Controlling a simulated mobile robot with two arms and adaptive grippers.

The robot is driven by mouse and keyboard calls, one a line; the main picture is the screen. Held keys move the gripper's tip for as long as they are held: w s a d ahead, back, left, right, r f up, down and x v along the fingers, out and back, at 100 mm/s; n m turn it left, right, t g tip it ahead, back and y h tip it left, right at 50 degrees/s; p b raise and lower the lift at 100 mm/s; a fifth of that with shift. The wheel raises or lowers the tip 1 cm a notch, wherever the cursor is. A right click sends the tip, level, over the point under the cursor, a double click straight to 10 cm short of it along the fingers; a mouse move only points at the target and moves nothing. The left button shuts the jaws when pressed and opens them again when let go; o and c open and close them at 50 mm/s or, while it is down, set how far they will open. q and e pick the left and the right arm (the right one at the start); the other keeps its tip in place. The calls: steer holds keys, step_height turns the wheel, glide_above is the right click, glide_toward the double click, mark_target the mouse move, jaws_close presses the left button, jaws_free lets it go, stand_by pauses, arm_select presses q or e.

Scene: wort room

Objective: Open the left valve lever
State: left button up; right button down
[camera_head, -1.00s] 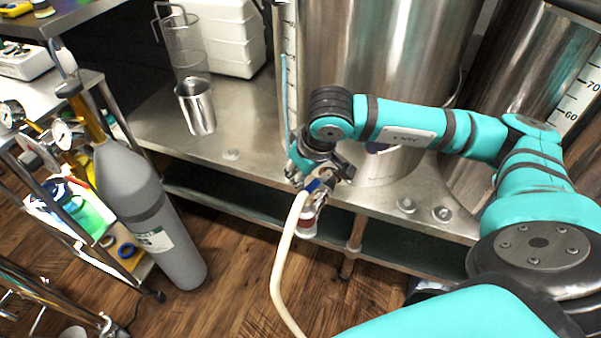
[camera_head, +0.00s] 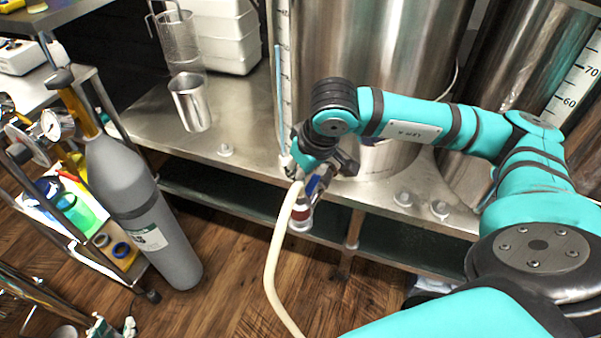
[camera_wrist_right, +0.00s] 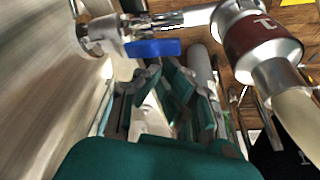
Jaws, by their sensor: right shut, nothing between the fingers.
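The blue valve lever (camera_head: 313,187) is on a metal valve at the front of the large steel tank (camera_head: 375,60). In the right wrist view, the lever (camera_wrist_right: 152,48) lies roughly crosswise beside the metal valve body (camera_wrist_right: 100,36). A dark red fitting (camera_wrist_right: 258,38) and a pale hose (camera_wrist_right: 297,120) are on the valve's outlet side. My right gripper (camera_wrist_right: 165,85) is shut and empty, with its fingers just below the lever in that view; whether they touch it I cannot tell. In the head view the wrist partly hides the valve. My left gripper is out of view.
The pale hose (camera_head: 273,265) hangs down toward the floor. A grey gas cylinder (camera_head: 135,190) stands at left beside a rack. A metal cup (camera_head: 190,102) stands on the steel bench (camera_head: 235,125). A second tank (camera_head: 520,60) is at right.

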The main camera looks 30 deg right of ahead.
steer(key=shift+r, duration=0.1)
